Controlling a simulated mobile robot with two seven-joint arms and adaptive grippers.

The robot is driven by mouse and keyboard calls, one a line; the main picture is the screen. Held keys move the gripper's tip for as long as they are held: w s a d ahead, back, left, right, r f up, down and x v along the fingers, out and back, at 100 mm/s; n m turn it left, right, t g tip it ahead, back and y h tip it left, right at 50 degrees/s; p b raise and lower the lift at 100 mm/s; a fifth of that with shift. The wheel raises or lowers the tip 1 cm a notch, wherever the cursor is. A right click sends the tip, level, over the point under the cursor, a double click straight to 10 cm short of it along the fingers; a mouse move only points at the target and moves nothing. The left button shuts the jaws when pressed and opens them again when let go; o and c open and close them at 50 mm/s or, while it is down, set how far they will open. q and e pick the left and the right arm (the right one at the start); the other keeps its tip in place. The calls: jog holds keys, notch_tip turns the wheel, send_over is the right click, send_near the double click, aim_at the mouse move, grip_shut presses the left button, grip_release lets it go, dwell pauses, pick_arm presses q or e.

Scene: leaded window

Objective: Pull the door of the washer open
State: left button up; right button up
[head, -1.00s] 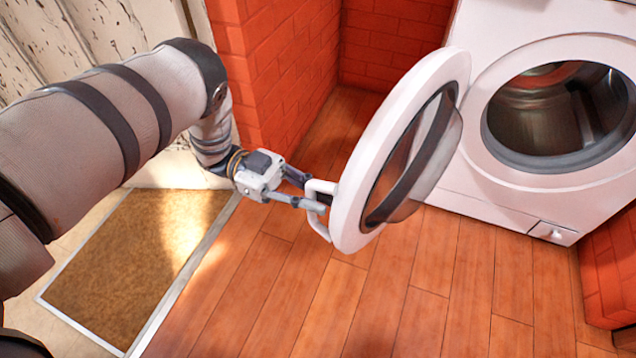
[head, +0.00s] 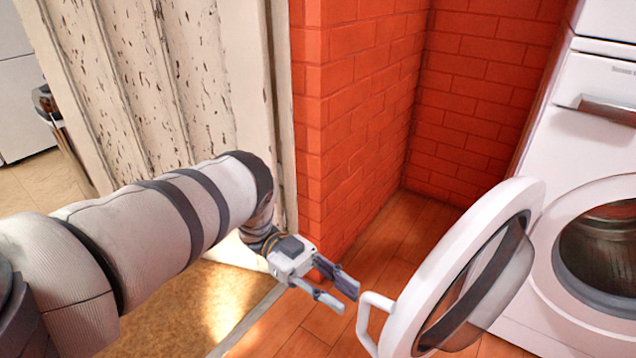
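The white washer (head: 540,270) stands at the right, partly cut off by the frame edge. Its round door (head: 440,270) is swung wide open to the left, and the dark drum (head: 603,252) shows. The door's white handle (head: 366,318) sticks out on the door's left side. My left gripper (head: 346,297) is open and empty, just left of the handle, with a small gap between fingertips and handle. My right gripper is not in view.
A red brick wall (head: 350,120) stands behind my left gripper and forms a corner beside the washer. A worn white panelled door (head: 170,90) is at the left, near my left arm. A brown mat (head: 190,300) lies below the arm. Wooden floor (head: 400,235) is free behind the washer door.

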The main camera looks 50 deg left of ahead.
pick_arm(q)
jog(key=a, duration=0.6)
jog(key=shift+s+a, duration=0.2)
jog(key=shift+s, duration=0.15)
